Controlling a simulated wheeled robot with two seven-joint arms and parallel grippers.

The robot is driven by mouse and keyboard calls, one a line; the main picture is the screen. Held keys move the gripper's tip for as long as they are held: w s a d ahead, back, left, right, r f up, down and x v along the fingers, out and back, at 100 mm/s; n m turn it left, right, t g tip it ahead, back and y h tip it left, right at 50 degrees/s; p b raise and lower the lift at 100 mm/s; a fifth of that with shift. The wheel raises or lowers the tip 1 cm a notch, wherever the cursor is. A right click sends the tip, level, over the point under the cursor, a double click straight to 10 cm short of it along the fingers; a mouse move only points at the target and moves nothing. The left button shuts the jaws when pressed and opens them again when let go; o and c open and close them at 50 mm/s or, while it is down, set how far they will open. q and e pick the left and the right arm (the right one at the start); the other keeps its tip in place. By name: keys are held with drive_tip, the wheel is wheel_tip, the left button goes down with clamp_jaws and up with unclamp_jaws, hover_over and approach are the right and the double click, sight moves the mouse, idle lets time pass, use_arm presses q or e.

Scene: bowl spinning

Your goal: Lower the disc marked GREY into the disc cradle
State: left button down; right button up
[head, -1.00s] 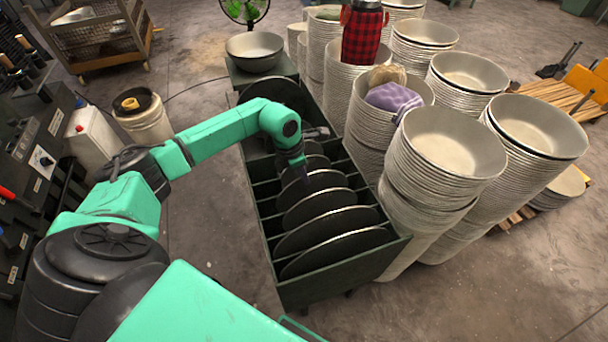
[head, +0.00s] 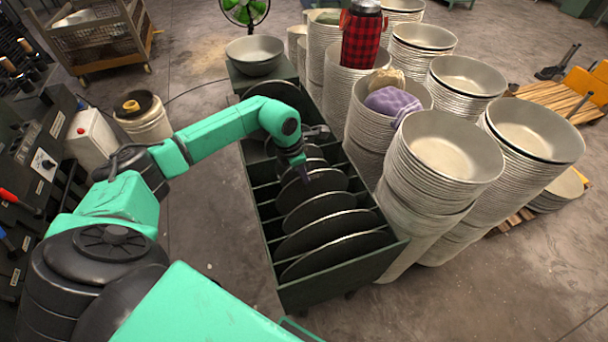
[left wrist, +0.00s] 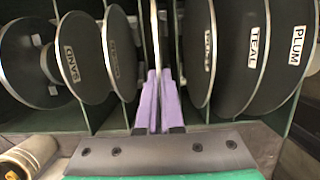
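My left gripper (head: 304,178) reaches down over the dark green slotted rack (head: 268,222), which looks like the disc cradle. In the left wrist view its purple fingers (left wrist: 159,82) are shut on the rim of a thin disc (left wrist: 156,30) seen edge-on. This disc's label is not visible, so I cannot confirm it is GREY. It stands upright in line with the other discs; how deep it sits is unclear. Neighbouring discs include SAND (left wrist: 75,50), TEAL (left wrist: 255,80) and PLUM (left wrist: 293,85); other labels are too slanted to read. My right gripper is not in view.
Tall stacks of metal bowls (head: 440,165) stand close along the rack's right side. A red plaid flask (head: 361,38) and purple cloth (head: 393,101) rest on some. A bowl (head: 255,52) sits at the rack's far end. Floor is open at front right.

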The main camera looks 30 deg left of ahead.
use_arm(q)
drive_tip(key=shift+r, duration=0.5)
drive_tip(key=shift+w+d+p+v, duration=0.15)
drive_tip(key=shift+p+v, duration=0.45)
drive_tip(key=shift+v, duration=0.2)
drive_tip(key=shift+w+d+p+v, duration=0.1)
drive_tip(key=shift+w+p+v, duration=0.05)
drive_tip(key=shift+p+v, duration=0.55)
drive_tip(key=shift+w+d+p+v, duration=0.15)
drive_tip(key=shift+p+v, duration=0.3)
drive_tip(key=shift+v, duration=0.5)
drive_tip(key=shift+r, duration=0.15)
